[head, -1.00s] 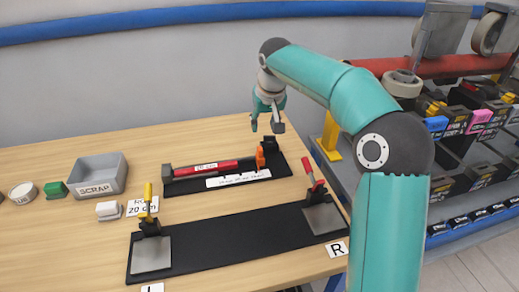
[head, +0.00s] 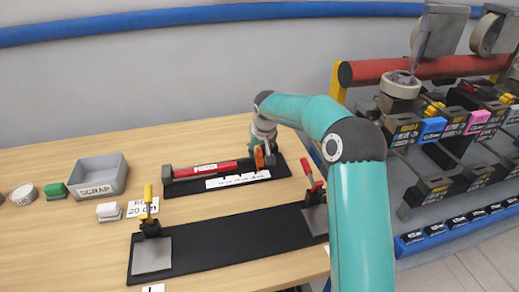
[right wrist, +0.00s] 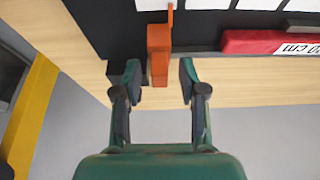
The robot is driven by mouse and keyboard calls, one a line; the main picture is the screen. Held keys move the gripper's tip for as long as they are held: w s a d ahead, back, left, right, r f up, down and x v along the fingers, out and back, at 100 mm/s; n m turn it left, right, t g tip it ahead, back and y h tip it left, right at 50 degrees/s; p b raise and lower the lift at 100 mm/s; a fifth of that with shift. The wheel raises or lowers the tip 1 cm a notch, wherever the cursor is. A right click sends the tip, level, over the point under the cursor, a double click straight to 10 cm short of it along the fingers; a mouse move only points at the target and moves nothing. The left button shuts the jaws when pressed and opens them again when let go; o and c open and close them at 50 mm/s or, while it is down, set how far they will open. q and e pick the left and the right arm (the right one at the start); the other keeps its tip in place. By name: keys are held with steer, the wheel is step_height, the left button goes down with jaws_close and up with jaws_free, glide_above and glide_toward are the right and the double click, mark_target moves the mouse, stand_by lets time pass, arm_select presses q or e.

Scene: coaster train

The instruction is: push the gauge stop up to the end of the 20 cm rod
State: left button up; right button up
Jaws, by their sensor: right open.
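The orange gauge stop (head: 259,157) stands at the right part of the black gauge base (head: 182,188). The red 20 cm rod (head: 210,172) lies along the gauge to its left. In the right wrist view the gauge stop (right wrist: 159,52) is upright in the picture, with a dark gap between it and the end of the red rod (right wrist: 255,42). My right gripper (right wrist: 160,80) is open, one finger on each side of the stop, with a small gap on both sides. In the head view my right gripper (head: 265,148) partly hides the gauge's right end. My left gripper is not in view.
A white scale strip (head: 238,179) lies in front of the rod. A long black fixture (head: 235,236) with a yellow-handled clamp (head: 149,215) and a red-handled clamp (head: 311,183) is nearer. A grey scrap bin (head: 98,190) stands left. A shelf rack is at right.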

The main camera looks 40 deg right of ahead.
jaws_close()
steer(key=shift+a, duration=0.1)
